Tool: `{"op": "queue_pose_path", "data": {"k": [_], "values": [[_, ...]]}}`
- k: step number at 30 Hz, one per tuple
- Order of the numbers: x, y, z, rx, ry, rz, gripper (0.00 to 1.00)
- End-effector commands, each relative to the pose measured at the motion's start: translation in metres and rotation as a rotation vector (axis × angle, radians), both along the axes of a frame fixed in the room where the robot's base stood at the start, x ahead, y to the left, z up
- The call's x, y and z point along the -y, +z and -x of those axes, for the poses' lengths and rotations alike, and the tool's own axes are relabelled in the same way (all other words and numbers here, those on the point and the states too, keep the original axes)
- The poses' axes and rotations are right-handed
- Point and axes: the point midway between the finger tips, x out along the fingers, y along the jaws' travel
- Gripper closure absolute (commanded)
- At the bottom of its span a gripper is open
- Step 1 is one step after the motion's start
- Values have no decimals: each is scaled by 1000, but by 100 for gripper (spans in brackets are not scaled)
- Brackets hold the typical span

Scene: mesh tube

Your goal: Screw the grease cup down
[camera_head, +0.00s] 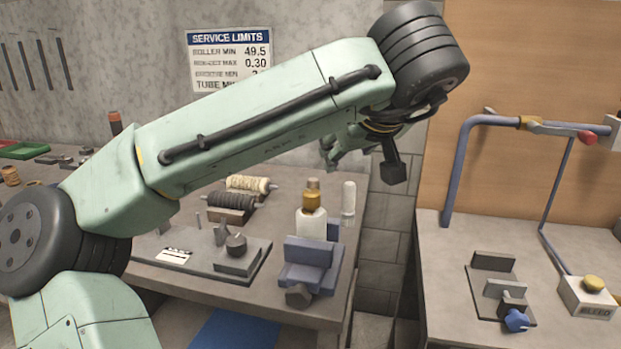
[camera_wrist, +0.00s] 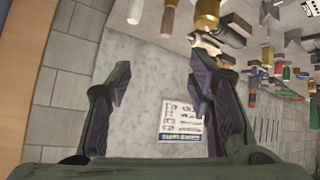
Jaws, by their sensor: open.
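A brass grease cup (camera_head: 312,198) sits on a pale cylindrical body (camera_head: 310,222) by the blue vise (camera_head: 312,262) on the left bench. How far it is screwed down I cannot tell. In the wrist view a brass piece (camera_wrist: 207,14), apparently the cup, shows at the top edge, partly cut off. My gripper (camera_head: 335,157) is raised above and a little right of the cup, apart from it.
Wound spools (camera_head: 230,205) and a grey plate with a knob (camera_head: 236,243) lie to the left. A gap separates this bench from the right one, with a blue pipe frame (camera_head: 458,165) and a bleed box (camera_head: 587,297).

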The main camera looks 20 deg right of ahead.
Motion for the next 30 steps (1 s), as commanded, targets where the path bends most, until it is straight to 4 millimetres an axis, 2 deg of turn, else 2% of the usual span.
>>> {"op": "queue_pose_path", "data": {"k": [3, 8, 14, 24, 30], "values": [[-16, -13, 10, -65, 153, -101, 53], [-27, -20, 14, -96, 239, -149, 53], [-31, -40, -4, -102, 241, -151, 53], [-38, -81, -45, -101, 238, -149, 53], [-40, -93, -57, -98, 237, -149, 53]]}}
